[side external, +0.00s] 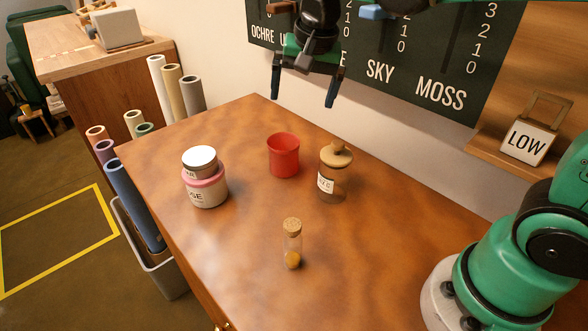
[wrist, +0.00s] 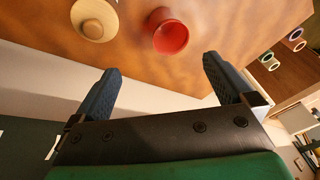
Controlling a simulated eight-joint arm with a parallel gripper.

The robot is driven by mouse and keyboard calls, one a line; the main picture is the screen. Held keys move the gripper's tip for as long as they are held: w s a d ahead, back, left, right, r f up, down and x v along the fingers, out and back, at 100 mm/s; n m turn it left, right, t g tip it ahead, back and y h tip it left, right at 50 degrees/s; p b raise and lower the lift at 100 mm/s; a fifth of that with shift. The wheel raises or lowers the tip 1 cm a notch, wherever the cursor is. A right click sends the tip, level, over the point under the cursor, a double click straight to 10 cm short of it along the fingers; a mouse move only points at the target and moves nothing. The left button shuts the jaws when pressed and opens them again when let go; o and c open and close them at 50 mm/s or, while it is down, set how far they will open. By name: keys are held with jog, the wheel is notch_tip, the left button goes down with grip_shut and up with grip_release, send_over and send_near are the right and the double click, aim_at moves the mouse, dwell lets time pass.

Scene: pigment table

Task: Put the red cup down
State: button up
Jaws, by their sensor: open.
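The red cup (side external: 283,156) stands upright on the wooden table, between the pink-banded jar and the glass jar with a wooden lid. It also shows in the wrist view (wrist: 170,36), beyond the fingertips. My gripper (side external: 304,88) is open and empty, raised above the table and apart from the cup. In the wrist view its two fingers (wrist: 160,72) are spread wide with nothing between them.
A pink-banded jar (side external: 207,186) stands left of the cup, a wooden-lidded glass jar (side external: 333,178) right of it. A corked vial (side external: 292,248) stands nearer the front. The table (side external: 240,270) is bare around them. A dark lettered board (side external: 400,62) hangs behind.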

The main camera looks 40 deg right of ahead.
jog(key=s+f+n+t, duration=0.4)
jog(key=s+n, duration=0.5)
jog(key=shift+f+y, duration=0.3)
dwell(0.6)
